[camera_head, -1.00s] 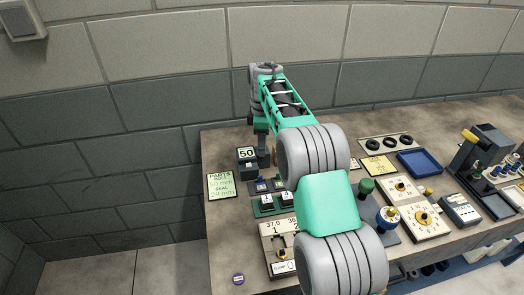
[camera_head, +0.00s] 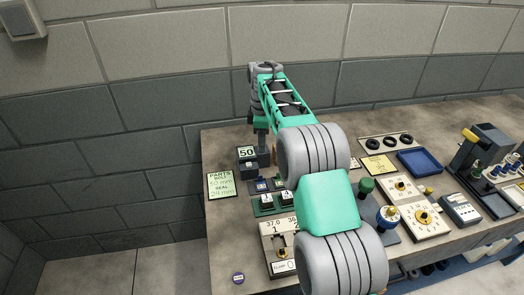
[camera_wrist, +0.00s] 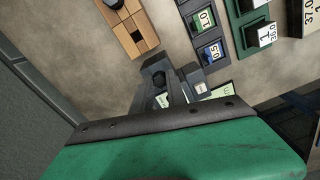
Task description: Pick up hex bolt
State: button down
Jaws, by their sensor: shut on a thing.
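A parts card (camera_head: 220,185) lies left of the box. Small blocks marked 1.0 and 0.5 (camera_wrist: 213,49), a green holder (camera_wrist: 256,33) and a wooden block (camera_wrist: 131,28) lie close by. A blue tray (camera_head: 420,162) is further right.

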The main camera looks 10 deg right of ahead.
notch_tip(320, 180, up, 18)
jog(key=p, duration=0.9)
jog(key=shift+f, duration=0.2)
dwell(0.4)
